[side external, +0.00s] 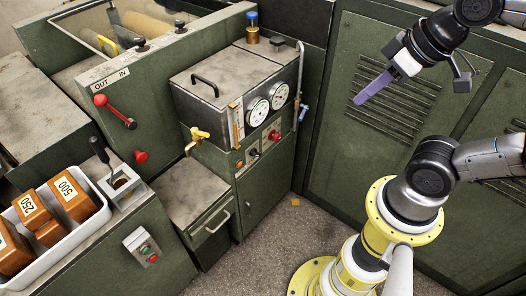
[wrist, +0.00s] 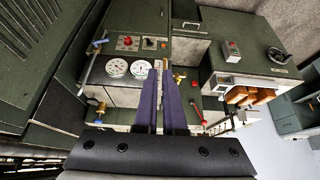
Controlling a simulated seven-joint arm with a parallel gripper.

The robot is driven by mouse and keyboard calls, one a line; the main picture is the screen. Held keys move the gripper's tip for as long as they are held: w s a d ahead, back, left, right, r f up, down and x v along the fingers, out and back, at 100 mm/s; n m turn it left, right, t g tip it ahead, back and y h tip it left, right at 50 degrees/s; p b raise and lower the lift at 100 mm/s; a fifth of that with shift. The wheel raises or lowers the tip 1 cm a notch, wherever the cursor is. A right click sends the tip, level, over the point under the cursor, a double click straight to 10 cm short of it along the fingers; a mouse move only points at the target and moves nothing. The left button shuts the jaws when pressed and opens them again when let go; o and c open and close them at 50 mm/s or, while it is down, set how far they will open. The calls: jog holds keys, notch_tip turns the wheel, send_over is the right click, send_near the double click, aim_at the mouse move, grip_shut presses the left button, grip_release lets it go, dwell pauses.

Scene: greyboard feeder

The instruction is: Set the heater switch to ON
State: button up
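The boiler-like grey box's lower panel (side external: 265,140) carries a small dark switch (side external: 253,153) and a red round control (side external: 274,135). I cannot read their labels or tell the switch position. In the wrist view the red control (wrist: 127,41) and the dark switch (wrist: 149,43) sit beyond the gauges. My gripper (side external: 359,101) has long purple fingers and hangs in the air to the right of the panel, well apart from it. In the wrist view the fingers (wrist: 164,70) show a narrow gap with background between them and hold nothing.
Two white gauges (side external: 267,105), a sight glass (side external: 236,124) and a brass tap (side external: 199,134) stick out near the panel. A blue-handled valve (side external: 303,112) is at its right. A red lever (side external: 115,110) and a tray of brown weights (side external: 97,222) are left.

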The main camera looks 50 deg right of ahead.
notch_tip(320, 180, up, 3)
jog(key=shift+r, duration=0.15)
grip_shut()
jog(key=w+d+r+m+t+h, duration=0.1)
jog(key=w+d+r+t, duration=0.25)
jog(key=w+d, duration=0.4)
jog(key=w+d+r+m+t, duration=0.1)
jog(key=w+d+r+t, duration=0.3)
jog(key=w, duration=0.6)
jog(key=w+d+r+m+t+h, duration=0.1)
jog(key=w+d+r+m+t, duration=0.1)
jog(key=w+d+r, duration=0.55)
jog(key=s+a+f+g+y, duration=0.1)
jog(key=f+y, duration=0.3)
jog(key=f, duration=2.2)
jog(key=s+a+f+g+y, duration=0.1)
jog(key=f+g+y, duration=0.3)
jog(key=f, duration=2.3)
jog(key=shift+s+a+y, duration=0.35)
jog(key=shift+a+y, duration=0.05)
jog(key=shift+a, duration=0.15)
